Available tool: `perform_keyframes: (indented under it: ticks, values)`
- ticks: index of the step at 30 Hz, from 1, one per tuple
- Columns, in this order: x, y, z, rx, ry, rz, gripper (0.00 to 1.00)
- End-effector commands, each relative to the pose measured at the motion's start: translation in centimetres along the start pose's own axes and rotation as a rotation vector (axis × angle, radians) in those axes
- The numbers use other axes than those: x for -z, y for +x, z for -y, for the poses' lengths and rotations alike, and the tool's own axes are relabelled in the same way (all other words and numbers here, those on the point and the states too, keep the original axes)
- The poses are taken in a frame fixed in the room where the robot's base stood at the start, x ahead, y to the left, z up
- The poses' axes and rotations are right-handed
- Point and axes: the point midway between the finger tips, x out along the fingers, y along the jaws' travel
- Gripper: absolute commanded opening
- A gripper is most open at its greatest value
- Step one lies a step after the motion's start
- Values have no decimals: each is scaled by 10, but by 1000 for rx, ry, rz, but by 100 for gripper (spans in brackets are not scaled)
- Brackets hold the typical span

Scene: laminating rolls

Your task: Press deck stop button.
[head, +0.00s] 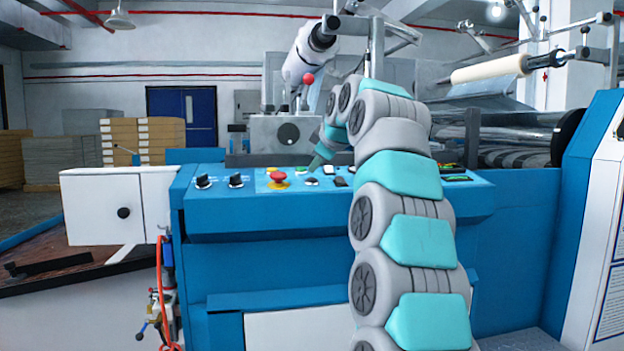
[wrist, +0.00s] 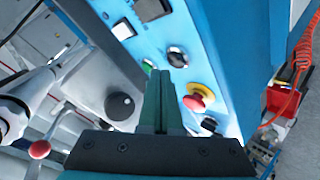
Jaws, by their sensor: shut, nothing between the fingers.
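A red mushroom button (head: 278,177) on a yellow base stands on the blue sloping control panel (head: 330,215), left of my gripper. It also shows in the wrist view (wrist: 199,97), just right of my fingers. No label is readable. My gripper (head: 314,163) is shut and empty, with its dark green fingers pointing down at the panel. A green button (head: 302,169) lies close to the fingertips. In the wrist view my gripper (wrist: 159,76) partly covers this green button (wrist: 148,67). I cannot tell whether the fingertips touch the panel.
Two black rotary switches (head: 220,181) sit at the panel's left. A black control (head: 311,181) lies near my fingertips. A grey box with a dark knob (head: 289,134) and a red ball-topped lever (head: 308,79) stand behind the panel. My arm hides part of the panel's right side.

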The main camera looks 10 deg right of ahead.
Motion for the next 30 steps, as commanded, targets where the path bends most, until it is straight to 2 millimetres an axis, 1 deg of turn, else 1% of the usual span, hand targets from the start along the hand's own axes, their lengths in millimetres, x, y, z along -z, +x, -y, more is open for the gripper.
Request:
perform_keyframes:
  ticks: [5, 19, 30]
  values:
    - [4, -5, -4, 0, 0, 0, 0]
    - [25, -34, -25, 1, -1, 2, 0]
    - [25, -34, -25, 1, 0, 1, 0]
